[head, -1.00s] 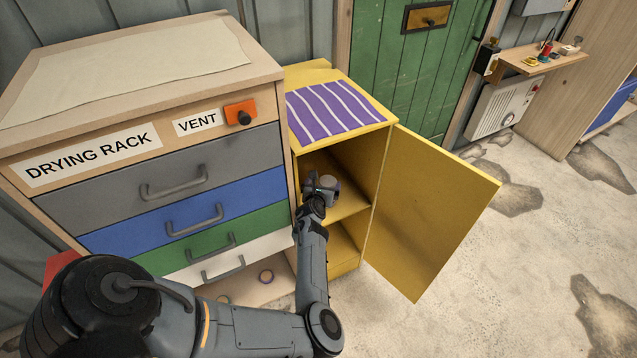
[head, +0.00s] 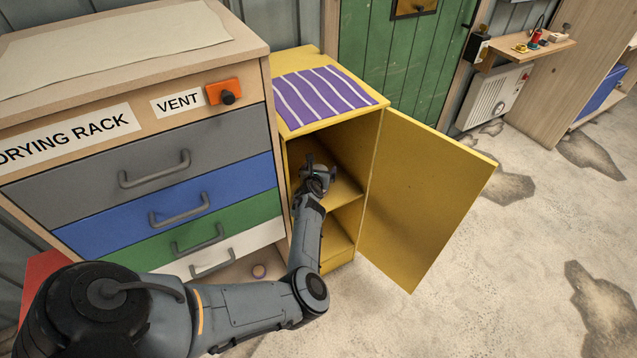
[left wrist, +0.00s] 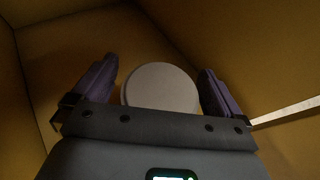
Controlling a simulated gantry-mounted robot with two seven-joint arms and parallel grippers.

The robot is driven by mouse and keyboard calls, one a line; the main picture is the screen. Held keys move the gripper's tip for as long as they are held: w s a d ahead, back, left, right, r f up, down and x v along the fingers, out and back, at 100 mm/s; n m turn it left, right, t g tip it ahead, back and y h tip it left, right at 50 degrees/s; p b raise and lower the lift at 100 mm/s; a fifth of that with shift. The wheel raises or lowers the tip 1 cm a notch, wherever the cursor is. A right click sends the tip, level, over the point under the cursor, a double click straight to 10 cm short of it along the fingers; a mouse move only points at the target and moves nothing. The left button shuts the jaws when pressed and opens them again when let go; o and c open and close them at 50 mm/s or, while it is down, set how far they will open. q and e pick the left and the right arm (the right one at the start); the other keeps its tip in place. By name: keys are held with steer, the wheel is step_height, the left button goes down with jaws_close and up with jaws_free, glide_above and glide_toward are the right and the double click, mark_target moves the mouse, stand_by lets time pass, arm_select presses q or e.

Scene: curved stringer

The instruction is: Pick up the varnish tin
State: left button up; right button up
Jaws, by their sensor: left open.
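The varnish tin shows in the left wrist view as a round, pale grey lid (left wrist: 160,86), inside the yellow cabinet (head: 425,200). My left gripper (left wrist: 158,72) is open, with one dark finger on each side of the tin. I cannot tell whether either finger touches it. In the head view my left gripper (head: 318,170) is inside the cabinet, above its middle shelf (head: 343,192). There the hand largely hides the tin. My right gripper is not in view.
The cabinet door stands wide open to the right. The drying rack with its coloured drawers (head: 165,205) stands close on the left of my left arm. A purple striped cloth (head: 323,97) lies on the cabinet top. The floor at right is clear.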

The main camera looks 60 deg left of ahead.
arm_select(q)
steer(key=c, duration=1.2)
steer(key=shift+c, duration=0.9)
steer(key=shift+d+r, duration=0.1)
steer(key=shift+r, duration=0.05)
